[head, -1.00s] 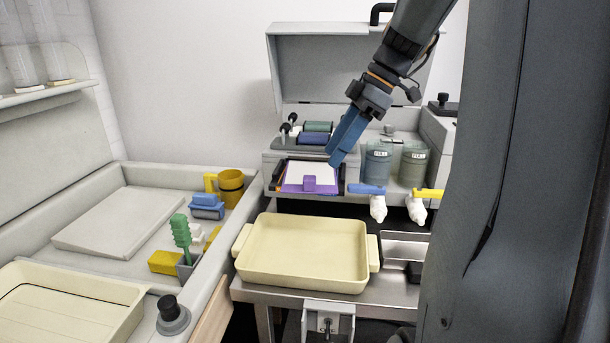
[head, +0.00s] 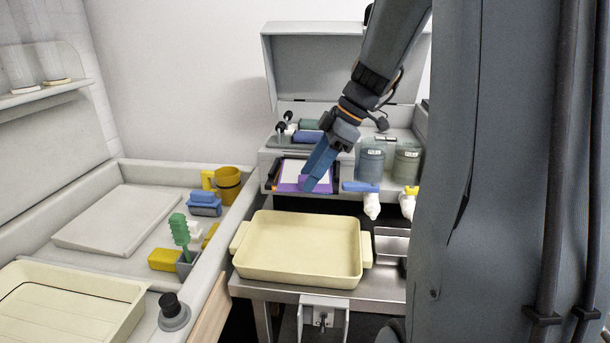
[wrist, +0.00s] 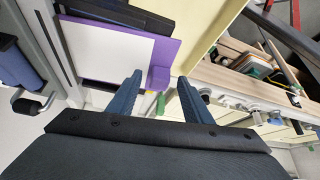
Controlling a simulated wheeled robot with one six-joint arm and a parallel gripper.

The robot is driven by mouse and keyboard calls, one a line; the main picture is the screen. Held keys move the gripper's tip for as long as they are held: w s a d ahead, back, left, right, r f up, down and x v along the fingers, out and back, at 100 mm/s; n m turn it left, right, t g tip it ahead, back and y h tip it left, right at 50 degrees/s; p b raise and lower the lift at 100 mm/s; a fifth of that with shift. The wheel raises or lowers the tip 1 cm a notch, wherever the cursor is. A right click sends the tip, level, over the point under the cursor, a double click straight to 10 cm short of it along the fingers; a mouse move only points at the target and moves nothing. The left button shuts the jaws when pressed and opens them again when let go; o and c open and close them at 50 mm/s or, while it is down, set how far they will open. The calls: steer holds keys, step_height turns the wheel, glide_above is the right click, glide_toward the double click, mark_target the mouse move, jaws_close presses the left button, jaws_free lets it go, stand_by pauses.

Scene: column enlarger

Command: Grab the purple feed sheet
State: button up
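The purple feed sheet (head: 287,187) lies in the slot at the front of the grey machine, with a white sheet on its face. In the wrist view its purple border (wrist: 170,50) and a raised purple tab (wrist: 159,78) show. My gripper (head: 309,186) reaches down over the sheet's right part and hides the tab in the head view. In the wrist view my gripper (wrist: 160,77) is open, with one blue finger on each side of the tab. A gap shows between the tab and each finger. Whether the fingertips are down at tab height is unclear.
A cream tray (head: 300,250) stands on the metal table below the machine. Two grey-green jars (head: 370,163) stand right of my gripper, with a blue-handled tap (head: 362,188) below. Green and blue rollers (head: 307,137) lie behind the sheet.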

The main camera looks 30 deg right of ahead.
steer(key=c, duration=1.1)
jaws_close()
steer(key=shift+r, duration=0.15)
